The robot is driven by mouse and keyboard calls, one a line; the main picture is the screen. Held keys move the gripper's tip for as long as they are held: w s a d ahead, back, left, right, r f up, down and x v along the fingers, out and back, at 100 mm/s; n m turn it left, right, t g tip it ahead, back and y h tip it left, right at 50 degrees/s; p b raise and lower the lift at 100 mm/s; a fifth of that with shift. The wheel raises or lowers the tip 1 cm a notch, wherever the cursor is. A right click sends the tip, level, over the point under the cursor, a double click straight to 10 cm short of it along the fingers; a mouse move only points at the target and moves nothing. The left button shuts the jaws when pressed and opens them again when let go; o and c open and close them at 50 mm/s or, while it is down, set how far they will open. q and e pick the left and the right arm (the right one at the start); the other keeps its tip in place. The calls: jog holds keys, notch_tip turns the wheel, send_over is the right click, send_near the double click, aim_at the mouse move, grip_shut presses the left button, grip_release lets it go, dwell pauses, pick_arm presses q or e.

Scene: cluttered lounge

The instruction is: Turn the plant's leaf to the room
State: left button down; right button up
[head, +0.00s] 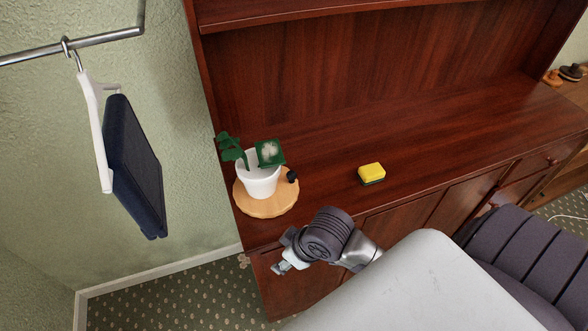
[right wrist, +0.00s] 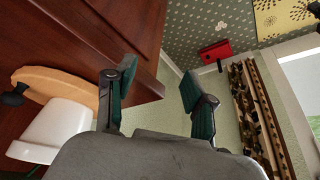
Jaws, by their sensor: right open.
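A white pot (head: 260,182) with a plant stands on a round wooden board (head: 266,208) at the left end of the cabinet top. One large square leaf (head: 270,152) has a pale patch; smaller dark green leaves (head: 230,147) are at the left. A small black knob (head: 292,176) sits at the board's right edge. My right gripper (head: 282,267) is in front of the cabinet edge, below the board and apart from it. In the right wrist view its fingers (right wrist: 159,88) are spread and empty, with the pot (right wrist: 52,132) and board (right wrist: 62,84) to their left.
A yellow and dark sponge (head: 371,173) lies on the cabinet top (head: 440,130), right of the plant. A dark blue item (head: 135,165) hangs from a metal rail (head: 90,42) at the left wall. A grey striped seat (head: 525,255) is at the lower right.

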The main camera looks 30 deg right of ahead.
jog(key=w+d+r+n, duration=0.1)
jog(key=w+r+n, duration=0.1)
jog(key=w+r, duration=0.2)
jog(key=m, duration=0.2)
send_near(292, 173)
pick_arm(q)
jog(key=shift+s+r+p, duration=0.3)
jog(key=shift+r+p, duration=0.25)
jog(key=shift+s+r+p, duration=0.25)
jog(key=shift+r+p, duration=0.25)
jog(key=shift+p, duration=0.05)
pick_arm(e)
jog(key=x, duration=0.8)
jog(key=shift+w+f, duration=0.1)
jog(key=shift+f, duration=0.15)
grip_shut()
